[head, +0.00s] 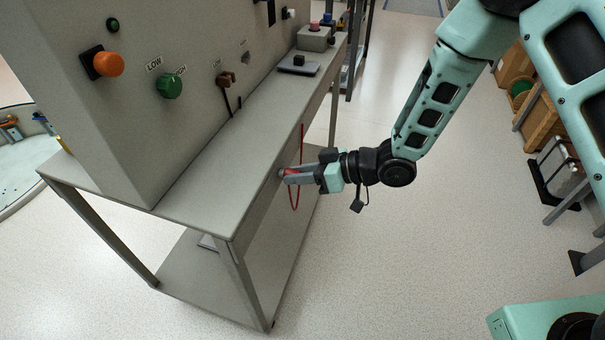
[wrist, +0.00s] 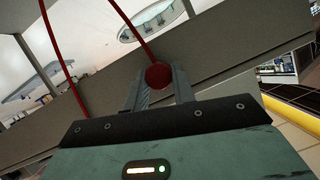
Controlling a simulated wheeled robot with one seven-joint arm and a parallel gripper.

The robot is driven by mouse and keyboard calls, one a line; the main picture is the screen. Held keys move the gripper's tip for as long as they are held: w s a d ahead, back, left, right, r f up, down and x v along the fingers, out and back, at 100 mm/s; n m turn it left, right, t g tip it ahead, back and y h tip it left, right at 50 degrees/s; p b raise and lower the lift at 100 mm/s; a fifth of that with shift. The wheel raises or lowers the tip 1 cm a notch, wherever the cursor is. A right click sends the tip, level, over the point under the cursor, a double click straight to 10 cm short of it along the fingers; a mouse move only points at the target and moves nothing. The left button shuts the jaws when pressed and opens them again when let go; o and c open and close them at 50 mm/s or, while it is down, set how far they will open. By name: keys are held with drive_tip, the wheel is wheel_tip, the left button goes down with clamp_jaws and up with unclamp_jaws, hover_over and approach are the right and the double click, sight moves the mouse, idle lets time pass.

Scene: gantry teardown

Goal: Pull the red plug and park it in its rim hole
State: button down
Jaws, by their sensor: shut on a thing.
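The red plug (wrist: 158,76) sits between the fingertips of my gripper (wrist: 157,88) in the wrist view, and the fingers are shut on it. In the head view my gripper (head: 287,175) is at the front edge of the grey bench, with a bit of the red plug (head: 291,172) showing at the fingertips. A red cord (head: 293,203) hangs in a loop beside the gripper and runs up along the bench front. I cannot tell whether the plug is still seated in the bench edge. The rim hole cannot be made out.
A small scale-like device (head: 299,64) and a box with buttons (head: 315,38) stand farther back.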

drive_tip(key=shift+a, duration=0.1)
idle(0.3)
drive_tip(key=shift+w+a, duration=0.2)
drive_tip(key=shift+a, duration=0.3)
drive_tip(key=c, duration=1.1)
unclamp_jaws()
drive_tip(key=v, duration=0.7)
drive_tip(key=f+p+v, duration=0.1)
drive_tip(key=v, duration=0.6)
drive_tip(key=p+v, duration=0.1)
drive_tip(key=v, duration=0.6)
drive_tip(key=shift+s+d+f, duration=0.3)
